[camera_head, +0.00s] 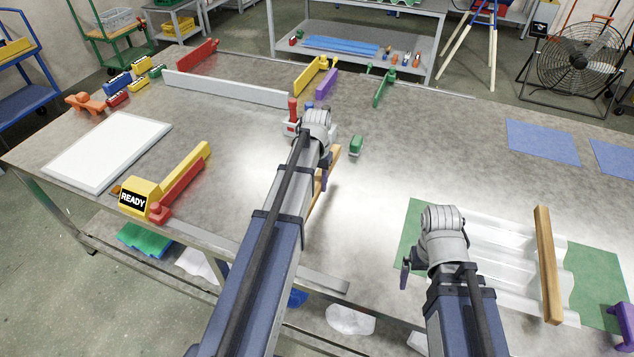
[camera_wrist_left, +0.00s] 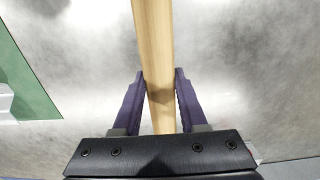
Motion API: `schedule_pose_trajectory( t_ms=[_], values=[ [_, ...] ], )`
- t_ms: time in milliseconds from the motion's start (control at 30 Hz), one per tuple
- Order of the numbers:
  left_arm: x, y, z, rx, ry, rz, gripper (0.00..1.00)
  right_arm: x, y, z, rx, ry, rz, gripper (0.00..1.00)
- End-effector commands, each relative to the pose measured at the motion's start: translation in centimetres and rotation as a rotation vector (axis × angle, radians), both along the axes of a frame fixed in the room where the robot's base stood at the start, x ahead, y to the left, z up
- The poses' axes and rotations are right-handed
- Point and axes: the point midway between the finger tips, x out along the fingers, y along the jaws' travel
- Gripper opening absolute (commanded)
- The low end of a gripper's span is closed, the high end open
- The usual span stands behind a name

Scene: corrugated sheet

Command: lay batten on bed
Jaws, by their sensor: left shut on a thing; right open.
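My left gripper (camera_head: 322,180) is shut on a wooden batten (camera_head: 331,167), which is partly hidden behind my arm. In the left wrist view, the batten (camera_wrist_left: 155,60) runs between the two purple fingers (camera_wrist_left: 160,95). A second wooden batten (camera_head: 547,265) lies across the right part of a clear corrugated sheet (camera_head: 500,238). The sheet rests on a green mat (camera_head: 595,275) at the right of the table; the mat's edge shows in the left wrist view (camera_wrist_left: 22,85). My right gripper (camera_head: 405,272) is open beside the mat's left edge, partly hidden by its wrist.
A green block (camera_head: 356,145) stands just right of my left wrist. A white board (camera_head: 108,150) and a yellow "READY" piece (camera_head: 140,196) are at the left. A long white bar (camera_head: 225,88) lies at the back. Blue sheets (camera_head: 542,142) lie at the far right.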

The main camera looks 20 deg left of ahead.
Motion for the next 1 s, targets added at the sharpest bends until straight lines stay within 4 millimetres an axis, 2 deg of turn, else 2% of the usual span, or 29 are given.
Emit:
schedule_pose_trajectory(
  t_ms=[33, 700, 1000],
  values=[
    [0.0, 0.0, -0.7, 0.000, 0.000, 0.000, 0.00, 0.0, 0.0, -0.7, 0.000, 0.000, 0.000, 1.00],
    [0.0, 0.0, -5.2, 0.000, 0.000, 0.000, 0.00, 0.0, 0.0, -5.2, 0.000, 0.000, 0.000, 1.00],
    [0.0, 0.0, -6.6, 0.000, 0.000, 0.000, 0.00, 0.0, 0.0, -6.6, 0.000, 0.000, 0.000, 1.00]
  ],
)
